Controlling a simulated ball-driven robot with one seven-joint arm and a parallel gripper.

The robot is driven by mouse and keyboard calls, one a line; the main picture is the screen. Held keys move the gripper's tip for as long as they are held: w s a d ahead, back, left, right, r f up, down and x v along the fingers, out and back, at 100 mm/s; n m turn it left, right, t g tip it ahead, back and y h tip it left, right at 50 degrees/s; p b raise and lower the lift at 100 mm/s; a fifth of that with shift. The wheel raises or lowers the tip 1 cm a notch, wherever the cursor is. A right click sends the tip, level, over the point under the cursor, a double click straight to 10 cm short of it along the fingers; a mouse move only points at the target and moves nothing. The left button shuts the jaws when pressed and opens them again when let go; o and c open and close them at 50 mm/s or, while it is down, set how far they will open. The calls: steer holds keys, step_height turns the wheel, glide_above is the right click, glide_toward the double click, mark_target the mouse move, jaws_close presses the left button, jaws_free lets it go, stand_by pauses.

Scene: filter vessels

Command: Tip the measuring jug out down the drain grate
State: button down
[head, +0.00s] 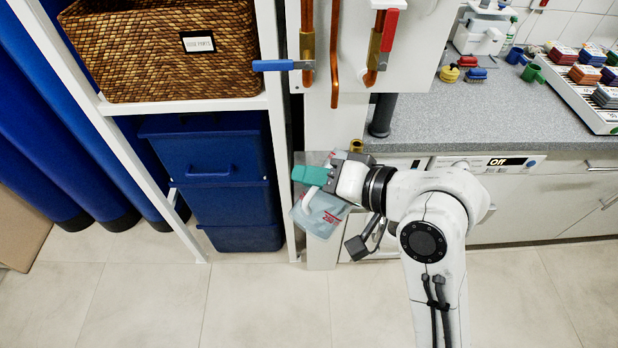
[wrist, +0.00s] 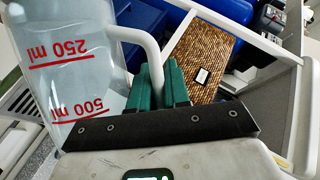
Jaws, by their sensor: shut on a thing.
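The measuring jug (head: 322,214) is clear, with red markings and a white handle. It hangs in the air in front of the shelf post, and looks tilted in the head view. My gripper (head: 308,175) has green fingers shut on the handle. In the wrist view the jug (wrist: 75,70) fills the left side, with the 250 ml and 500 ml marks readable, and the handle runs between the green fingers (wrist: 160,88). I cannot tell whether liquid is inside. A grey slatted piece (wrist: 18,92) shows at the wrist view's left edge; I cannot tell if it is the drain grate.
A white shelf holds a wicker basket (head: 160,52) and blue bins (head: 215,170) left of the jug. Copper pipes with a blue-handled valve (head: 285,65) are above. A grey counter (head: 460,120) stands at the right. The tiled floor (head: 250,310) in front is clear.

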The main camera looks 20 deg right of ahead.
steer(key=shift+w+d+r+m+y, duration=0.4)
steer(key=shift+d+r+m+y, duration=0.15)
steer(key=shift+d+m+y, duration=0.3)
steer(key=shift+w+d+r+m+y+p, duration=0.3)
steer(key=shift+d+m+p, duration=0.2)
steer(key=shift+p, duration=0.3)
steer(key=shift+w+d+r+m+y+p, duration=0.25)
steer(key=shift+d+m+p, duration=0.2)
steer(key=shift+p, duration=0.3)
steer(key=shift+w+d+r+m+y+p, duration=0.25)
steer(key=shift+d+m+p, duration=0.25)
steer(key=shift+p, duration=0.3)
steer(key=shift+w+d+r+m+y+p, duration=0.2)
steer(key=shift+d+r+m+p, duration=0.2)
steer(key=shift+p, duration=0.2)
steer(key=shift+w+d+r+m+y+p, duration=0.2)
steer(key=shift+d+m+p, duration=0.15)
steer(key=shift+d+p, duration=0.2)
steer(key=shift+w+d+r+m+y+p, duration=0.15)
steer(key=shift+w+d+r+m+p, duration=0.2)
steer(key=shift+p, duration=0.3)
steer(key=shift+s+d+f, duration=0.1)
